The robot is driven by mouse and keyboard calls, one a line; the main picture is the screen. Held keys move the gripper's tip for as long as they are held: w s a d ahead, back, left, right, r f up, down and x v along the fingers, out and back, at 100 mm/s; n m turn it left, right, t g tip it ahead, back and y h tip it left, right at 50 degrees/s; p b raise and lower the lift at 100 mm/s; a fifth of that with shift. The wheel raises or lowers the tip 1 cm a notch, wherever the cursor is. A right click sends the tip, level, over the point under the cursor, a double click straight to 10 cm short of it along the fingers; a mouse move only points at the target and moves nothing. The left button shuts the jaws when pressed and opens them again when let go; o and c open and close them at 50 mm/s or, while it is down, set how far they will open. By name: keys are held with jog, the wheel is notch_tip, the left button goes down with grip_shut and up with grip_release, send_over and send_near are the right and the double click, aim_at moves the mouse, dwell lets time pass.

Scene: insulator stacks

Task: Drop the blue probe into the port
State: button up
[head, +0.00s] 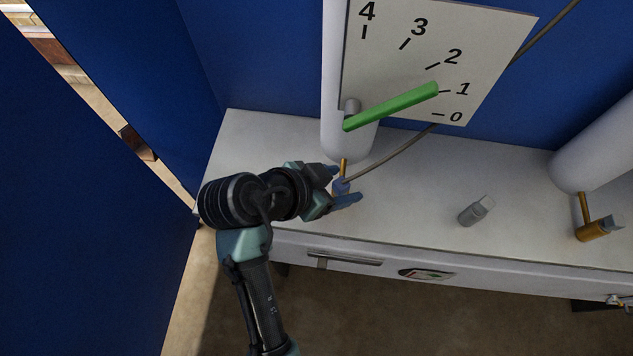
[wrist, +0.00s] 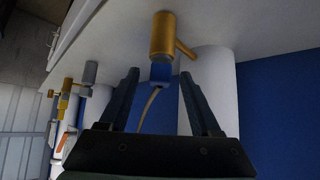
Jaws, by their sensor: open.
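The blue probe (head: 341,186) with its grey cable is at the brass port, in front of the white column (head: 345,143). In the wrist view the blue probe (wrist: 160,73) sits in line with the end of the brass port (wrist: 162,36), touching it or partly in it; its depth cannot be told. The port's thin side pipe (head: 344,167) runs to the column; its body is hidden in the head view. My gripper (head: 347,184) is open, its fingers on either side of the probe. The wrist view (wrist: 160,75) shows gaps on both sides.
A sign (head: 425,60) numbered 0 to 4 with a green pointer (head: 392,106) pointing near 1 is above. Another brass port (head: 590,231) with a grey piece is at right. Blue walls stand left and behind.

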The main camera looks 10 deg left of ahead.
jog(key=b+v, duration=0.1)
jog(key=v, duration=0.8)
jog(key=shift+s+a+r, duration=0.1)
jog(key=shift+r, duration=0.05)
